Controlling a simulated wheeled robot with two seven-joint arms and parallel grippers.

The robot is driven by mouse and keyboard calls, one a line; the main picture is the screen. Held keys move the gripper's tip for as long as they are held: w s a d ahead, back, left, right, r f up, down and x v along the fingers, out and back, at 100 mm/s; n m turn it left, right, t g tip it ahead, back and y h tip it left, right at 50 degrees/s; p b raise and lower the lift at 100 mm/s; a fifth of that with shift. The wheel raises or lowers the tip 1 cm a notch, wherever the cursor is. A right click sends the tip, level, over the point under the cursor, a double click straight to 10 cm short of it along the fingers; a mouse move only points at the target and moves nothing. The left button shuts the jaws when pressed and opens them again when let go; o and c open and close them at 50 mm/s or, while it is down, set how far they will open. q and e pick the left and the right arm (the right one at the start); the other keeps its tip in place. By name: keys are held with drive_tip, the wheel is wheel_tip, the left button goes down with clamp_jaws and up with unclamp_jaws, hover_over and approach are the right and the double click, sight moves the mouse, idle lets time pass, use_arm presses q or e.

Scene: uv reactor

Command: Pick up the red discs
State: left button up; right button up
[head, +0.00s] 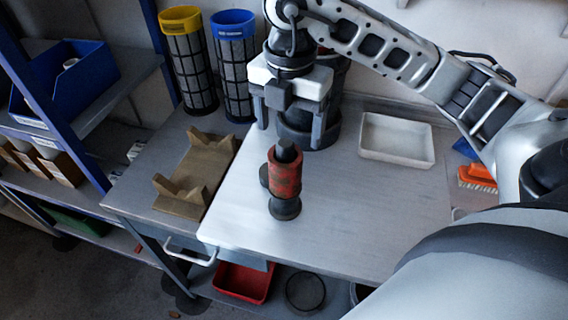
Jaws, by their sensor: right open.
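The red discs (284,176) form a short, worn red stack around a dark upright post on the light worktop, with a dark round base below and a dark knob on top. My right gripper (290,134) points down with its two fingers spread apart and nothing between them. It appears above and behind the red stack; the exact gap is hard to judge. My left gripper is not in view.
Behind my right gripper stands a dark cylindrical object (296,128). A white tray (398,139) and an orange brush (478,178) lie to the right. A wooden cradle (192,178) and yellow-rimmed and blue-rimmed mesh cylinders stand left. The front worktop is clear.

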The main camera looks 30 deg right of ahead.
sight(288, 155)
drive_tip(key=shift+s+a+f+p, duration=0.1)
drive_tip(key=shift+f+p, duration=0.15)
drive_tip(key=shift+f, duration=1.55)
drive_tip(key=shift+a+f+p, duration=0.1)
drive_tip(key=shift+f+p, duration=0.1)
drive_tip(key=shift+f, duration=1.55)
drive_tip(key=c, duration=1.1)
